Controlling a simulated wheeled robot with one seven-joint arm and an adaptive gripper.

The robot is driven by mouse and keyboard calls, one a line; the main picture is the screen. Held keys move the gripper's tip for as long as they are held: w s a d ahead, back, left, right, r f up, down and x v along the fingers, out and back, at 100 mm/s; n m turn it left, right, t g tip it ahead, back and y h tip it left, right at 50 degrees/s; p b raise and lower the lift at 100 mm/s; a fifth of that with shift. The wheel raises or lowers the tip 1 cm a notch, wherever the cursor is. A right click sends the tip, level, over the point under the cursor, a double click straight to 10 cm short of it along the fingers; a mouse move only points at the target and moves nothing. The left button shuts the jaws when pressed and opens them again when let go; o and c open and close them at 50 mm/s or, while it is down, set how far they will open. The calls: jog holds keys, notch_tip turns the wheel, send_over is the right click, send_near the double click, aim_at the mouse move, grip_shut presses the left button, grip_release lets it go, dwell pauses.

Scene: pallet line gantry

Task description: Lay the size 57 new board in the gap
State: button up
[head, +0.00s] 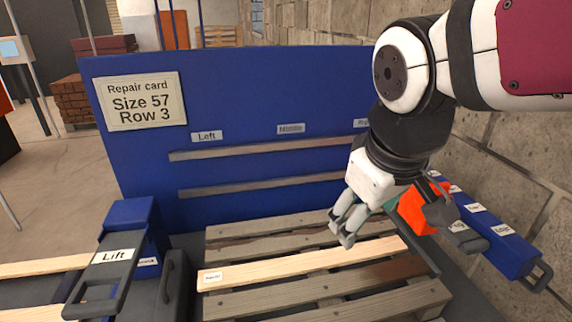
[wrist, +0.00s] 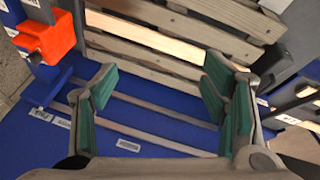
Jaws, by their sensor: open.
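The repair card (head: 139,101) on the blue panel reads "Size 57, Row 3". A pale new board (head: 305,262) with a small white label at its left end lies across the pallet (head: 325,290), among weathered grey slats. It looks roughly parallel to them, and its left end sticks out slightly. The label is too small to read. The pale board also shows in the wrist view (wrist: 150,38). My gripper (head: 343,228) is open and empty above the pallet's far side, apart from the board. In the wrist view its green-padded fingers (wrist: 160,78) are spread wide.
The blue panel (head: 270,100) with two rails stands behind the pallet. A blue post with a "Lift" handle (head: 112,256) is at left. An orange-red block (head: 420,209) and a labelled blue bar (head: 505,238) are at right, near the stone wall.

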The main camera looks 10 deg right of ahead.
jog(key=s+m, duration=0.1)
jog(key=s+m+y, duration=0.1)
jog(key=s, duration=0.1)
jog(key=s+a+r+m+t, duration=0.1)
jog(key=s, duration=0.1)
jog(key=shift+s, duration=0.2)
